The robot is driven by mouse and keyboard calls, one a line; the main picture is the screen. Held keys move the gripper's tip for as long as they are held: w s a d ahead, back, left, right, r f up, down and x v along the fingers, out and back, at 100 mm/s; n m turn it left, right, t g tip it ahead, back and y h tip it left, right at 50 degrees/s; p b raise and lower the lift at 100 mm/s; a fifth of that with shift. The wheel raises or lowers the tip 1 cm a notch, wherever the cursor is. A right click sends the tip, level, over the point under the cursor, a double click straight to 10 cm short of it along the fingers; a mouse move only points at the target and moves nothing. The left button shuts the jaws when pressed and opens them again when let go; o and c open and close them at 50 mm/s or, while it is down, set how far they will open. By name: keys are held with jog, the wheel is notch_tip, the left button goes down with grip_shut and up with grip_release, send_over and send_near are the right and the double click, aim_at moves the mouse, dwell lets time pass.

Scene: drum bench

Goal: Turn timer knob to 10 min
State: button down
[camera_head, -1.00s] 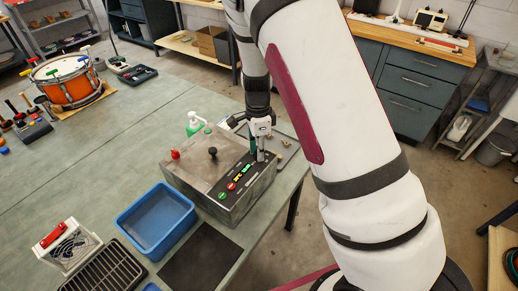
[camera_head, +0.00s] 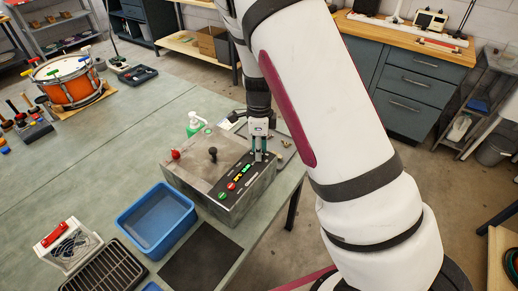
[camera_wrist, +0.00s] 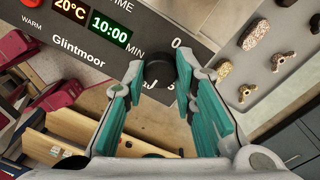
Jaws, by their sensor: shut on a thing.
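The timer knob (camera_wrist: 160,72) is a dark round knob on the black control panel (camera_wrist: 135,22), with the marks "0" and "MIN" near it. My gripper (camera_wrist: 160,75) has its two teal-padded fingers on either side of the knob, shut on it.
A blue bin (camera_head: 157,222) and a dark mat (camera_head: 202,257) lie in front of the box. A green-and-white bottle (camera_head: 195,123) stands behind it. A tray (camera_wrist: 262,60) with wing nuts lies beside the panel. An orange drum (camera_head: 70,82) stands at the far left.

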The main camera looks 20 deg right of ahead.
jog(key=shift+a, duration=0.1)
jog(key=c, duration=1.3)
grip_release()
notch_tip(320, 180, up, 12)
jog(key=shift+w, duration=0.35)
